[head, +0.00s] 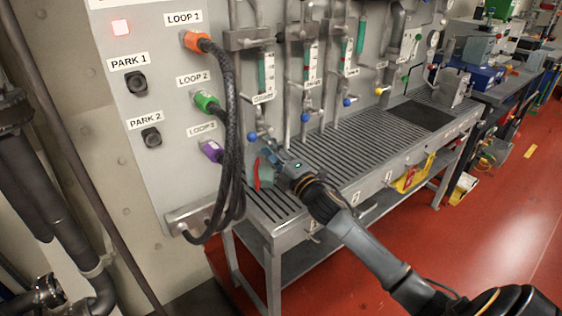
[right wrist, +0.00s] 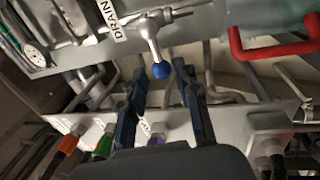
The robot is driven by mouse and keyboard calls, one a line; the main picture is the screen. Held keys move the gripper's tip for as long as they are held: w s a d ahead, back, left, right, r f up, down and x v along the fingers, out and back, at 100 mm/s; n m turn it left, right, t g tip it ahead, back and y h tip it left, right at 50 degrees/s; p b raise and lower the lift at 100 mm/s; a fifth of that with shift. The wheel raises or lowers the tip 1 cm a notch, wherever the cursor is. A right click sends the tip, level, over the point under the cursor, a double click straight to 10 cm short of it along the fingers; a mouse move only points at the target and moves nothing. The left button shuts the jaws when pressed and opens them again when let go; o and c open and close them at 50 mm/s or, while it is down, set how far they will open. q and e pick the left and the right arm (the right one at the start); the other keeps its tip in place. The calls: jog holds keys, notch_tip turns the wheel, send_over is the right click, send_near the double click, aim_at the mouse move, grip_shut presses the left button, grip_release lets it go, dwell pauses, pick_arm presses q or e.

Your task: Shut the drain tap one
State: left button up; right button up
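The leftmost tap has a blue ball knob (head: 252,136) above the grated bench in the head view; I take it as drain tap one. In the right wrist view, a silver lever ending in a blue ball (right wrist: 161,70) hangs from a fitting beside a label reading DRAIN. My right gripper (right wrist: 158,74) is open, with one finger on each side of the ball and gaps showing. In the head view my right gripper (head: 268,158) is low in front of the panel, just below and right of that knob. My left gripper is not in view.
A red handle (right wrist: 275,45) is at the right in the wrist view. Red floor is open at right.

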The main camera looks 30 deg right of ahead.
jog(key=v, duration=0.6)
jog(key=shift+a, duration=0.1)
dwell(0.3)
